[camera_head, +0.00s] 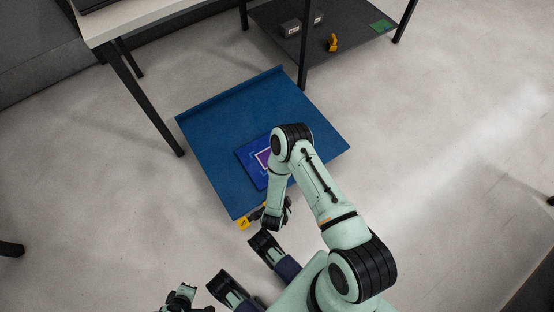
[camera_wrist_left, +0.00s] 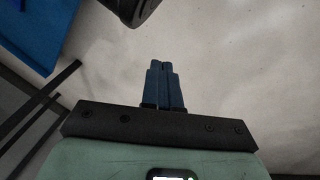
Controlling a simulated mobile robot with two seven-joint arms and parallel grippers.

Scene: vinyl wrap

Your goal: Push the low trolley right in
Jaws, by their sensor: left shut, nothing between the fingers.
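The low trolley (camera_head: 215,130) is a flat blue platform close to the floor, in the middle of the head view, with a raised lip along its far edge. A blue and purple panel with a white outline (camera_head: 250,165) lies on it, partly hidden by my right arm. My right gripper (camera_head: 275,219) is beside the trolley's near edge; its fingers are too small and dark to read, and contact is unclear. My left gripper (camera_head: 181,296) is low in the head view, apart from the trolley. Its fingers are shut and empty in the left wrist view (camera_wrist_left: 163,84).
A yellow and black piece (camera_head: 243,224) sits at the trolley's near corner. A white-topped table (camera_head: 130,17) with dark legs stands at upper left. A dark shelf (camera_head: 345,45) behind carries grey boxes and a yellow object.

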